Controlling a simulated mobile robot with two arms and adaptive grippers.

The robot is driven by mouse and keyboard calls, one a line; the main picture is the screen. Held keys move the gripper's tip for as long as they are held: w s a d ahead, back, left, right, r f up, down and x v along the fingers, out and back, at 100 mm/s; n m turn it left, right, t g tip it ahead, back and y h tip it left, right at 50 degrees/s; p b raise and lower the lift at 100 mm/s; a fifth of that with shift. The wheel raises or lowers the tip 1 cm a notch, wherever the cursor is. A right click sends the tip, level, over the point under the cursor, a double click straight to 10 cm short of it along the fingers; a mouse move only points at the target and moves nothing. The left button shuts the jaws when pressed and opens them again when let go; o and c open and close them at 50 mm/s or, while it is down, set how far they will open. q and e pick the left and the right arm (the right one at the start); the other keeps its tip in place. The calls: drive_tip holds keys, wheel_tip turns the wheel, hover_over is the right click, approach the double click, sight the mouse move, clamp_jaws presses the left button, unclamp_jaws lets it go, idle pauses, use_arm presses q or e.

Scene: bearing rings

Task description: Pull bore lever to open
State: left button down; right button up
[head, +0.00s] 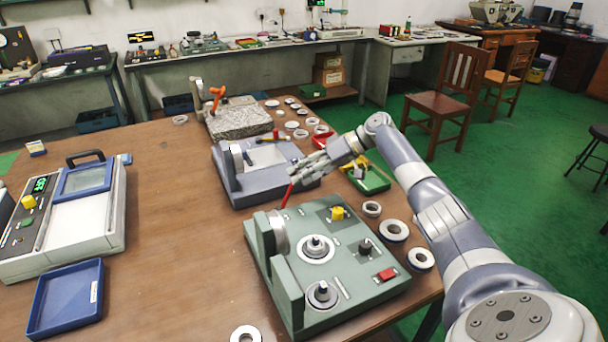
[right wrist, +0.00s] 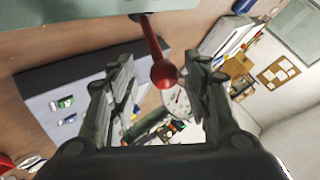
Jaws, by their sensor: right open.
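The bore lever (head: 287,196) is a thin red rod on the green gauge machine (head: 350,309), rising from its back left part. In the right wrist view the lever (right wrist: 154,45) comes down from the top and ends in a red ball, which shows between my two fingers. My right gripper (head: 296,173) is open at the lever's upper end, with its fingers on either side in the wrist view (right wrist: 162,82). I cannot tell whether a finger touches it. In the head view the fingers partly hide the lever's tip. My left gripper is not in view.
A grey-blue machine (head: 232,187) stands just behind the green one, close to my right gripper. Several rings, including one at the right (head: 393,230), lie along the table's right edge. A green tray (head: 374,181) lies beneath my right arm. The table's middle left is clear.

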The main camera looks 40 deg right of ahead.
drive_tip(key=v, duration=1.2)
drive_tip(key=shift+f, duration=0.25)
drive_tip(key=shift+d, duration=0.1)
